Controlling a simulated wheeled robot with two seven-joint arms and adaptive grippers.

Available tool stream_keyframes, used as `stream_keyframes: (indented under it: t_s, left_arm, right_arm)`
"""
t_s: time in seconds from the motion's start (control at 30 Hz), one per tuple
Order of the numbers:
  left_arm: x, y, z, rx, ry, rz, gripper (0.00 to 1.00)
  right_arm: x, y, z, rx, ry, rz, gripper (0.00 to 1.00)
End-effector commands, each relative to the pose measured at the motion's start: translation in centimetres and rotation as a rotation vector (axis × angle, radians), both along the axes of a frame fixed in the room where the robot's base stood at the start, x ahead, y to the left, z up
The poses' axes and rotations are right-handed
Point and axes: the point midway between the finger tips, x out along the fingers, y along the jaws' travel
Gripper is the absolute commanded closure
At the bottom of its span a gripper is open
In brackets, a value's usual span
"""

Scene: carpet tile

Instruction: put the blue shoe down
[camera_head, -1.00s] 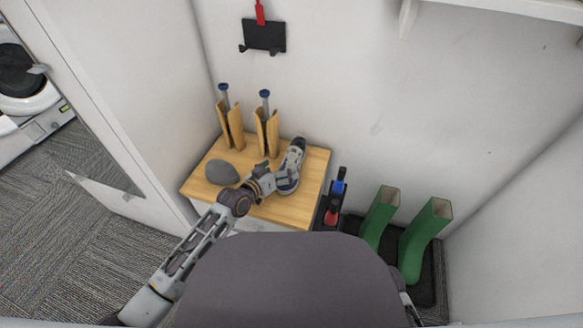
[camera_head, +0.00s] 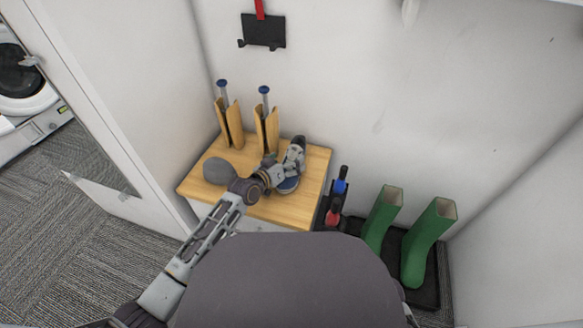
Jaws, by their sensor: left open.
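The blue shoe (camera_head: 289,185) is on the light wooden top of the small cabinet (camera_head: 255,207), near its right side. It is a blue-grey shoe with pale parts, and my left gripper hides much of it. My left arm comes in from the lower left. My left gripper (camera_head: 293,159) is open and lies over the shoe in this view. I cannot tell whether its fingers touch the shoe. My right gripper is not in view.
A grey rounded object (camera_head: 218,170) sits left on the cabinet top. Two wooden boot shapers (camera_head: 231,124) (camera_head: 266,127) with blue knobs stand behind. Green boots (camera_head: 381,216) (camera_head: 428,242) stand on a black tray (camera_head: 431,293) at right. A black rack (camera_head: 330,210) stands beside the cabinet.

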Motion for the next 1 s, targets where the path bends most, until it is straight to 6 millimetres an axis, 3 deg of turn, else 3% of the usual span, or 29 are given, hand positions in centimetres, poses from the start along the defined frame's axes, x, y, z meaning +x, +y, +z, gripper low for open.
stream_keyframes:
  t_s: [0.4, 0.87, 1.0]
  left_arm:
    - [-0.01, -0.01, 0.06, 0.0, 0.0, 0.0, 0.02]
    - [0.03, 0.01, 0.15, 0.0, -0.002, 0.0, 0.61]
    - [0.04, 0.02, 0.15, 0.0, -0.002, 0.0, 0.63]
  right_arm:
    - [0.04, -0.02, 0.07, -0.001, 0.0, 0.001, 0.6]
    - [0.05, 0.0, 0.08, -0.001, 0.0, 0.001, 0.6]
    - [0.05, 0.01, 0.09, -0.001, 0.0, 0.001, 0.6]
